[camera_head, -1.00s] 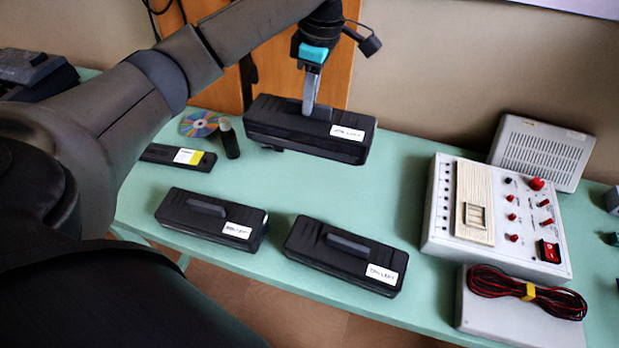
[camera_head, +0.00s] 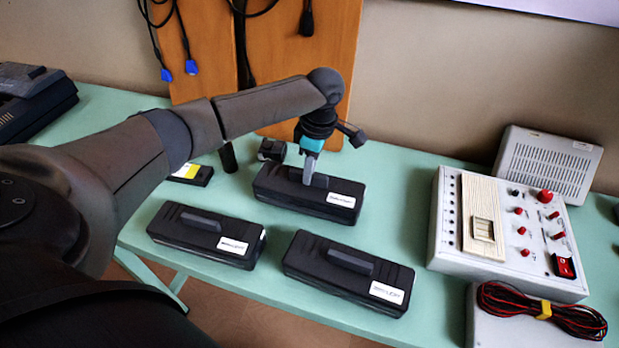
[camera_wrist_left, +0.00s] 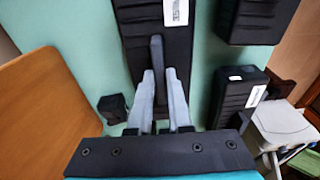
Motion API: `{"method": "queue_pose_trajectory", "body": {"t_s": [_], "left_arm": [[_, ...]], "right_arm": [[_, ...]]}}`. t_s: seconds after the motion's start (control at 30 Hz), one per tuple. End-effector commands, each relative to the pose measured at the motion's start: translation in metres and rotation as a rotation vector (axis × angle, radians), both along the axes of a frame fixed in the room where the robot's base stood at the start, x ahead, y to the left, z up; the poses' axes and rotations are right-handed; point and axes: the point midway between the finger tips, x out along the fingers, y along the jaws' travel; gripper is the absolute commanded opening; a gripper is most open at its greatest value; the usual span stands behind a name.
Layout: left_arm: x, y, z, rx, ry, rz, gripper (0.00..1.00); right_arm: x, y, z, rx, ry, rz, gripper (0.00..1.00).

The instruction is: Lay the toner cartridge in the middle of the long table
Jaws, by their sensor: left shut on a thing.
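A black toner cartridge (camera_head: 335,208) with a ridge handle and a white label is at the middle of the green long table (camera_head: 400,165), behind two similar cartridges. My left gripper (camera_head: 309,178) is shut on its handle from above. The cartridge looks level and at or very near the tabletop; I cannot tell whether it touches. In the left wrist view, the fingers (camera_wrist_left: 160,78) are on either side of the handle of the held cartridge (camera_wrist_left: 140,14). My right gripper is not in view.
Two more black cartridges lie in front, one left (camera_head: 200,240) and one right (camera_head: 345,277). A small black block (camera_head: 272,150) and a dark cylinder (camera_head: 228,157) stand behind left. A grey control box (camera_head: 445,225) stands right, with bare tabletop between it and the held cartridge.

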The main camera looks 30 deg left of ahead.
Motion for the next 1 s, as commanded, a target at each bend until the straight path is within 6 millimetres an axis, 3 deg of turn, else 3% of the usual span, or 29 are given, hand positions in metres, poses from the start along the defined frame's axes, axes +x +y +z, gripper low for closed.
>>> {"method": "queue_pose_trajectory", "body": {"t_s": [0.13, 0.5, 0.53, 0.77, 1.0], "left_arm": [[0.0, 0.0, -0.021, 0.001, -0.001, 0.001, 0.0], [0.001, 0.0, -0.023, -0.001, -0.002, 0.0, 0.0], [0.0, 0.0, -0.025, 0.0, 0.001, -0.001, 0.18], [0.0, 0.0, -0.025, 0.001, 0.001, -0.001, 0.44], [0.0, 0.0, -0.025, 0.001, 0.0, -0.001, 0.47]], "right_arm": [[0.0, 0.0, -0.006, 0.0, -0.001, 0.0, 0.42], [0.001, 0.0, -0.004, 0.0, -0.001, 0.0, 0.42], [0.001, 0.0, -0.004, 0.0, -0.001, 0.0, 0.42], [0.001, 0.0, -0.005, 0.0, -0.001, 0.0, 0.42], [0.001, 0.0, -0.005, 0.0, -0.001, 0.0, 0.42]]}}
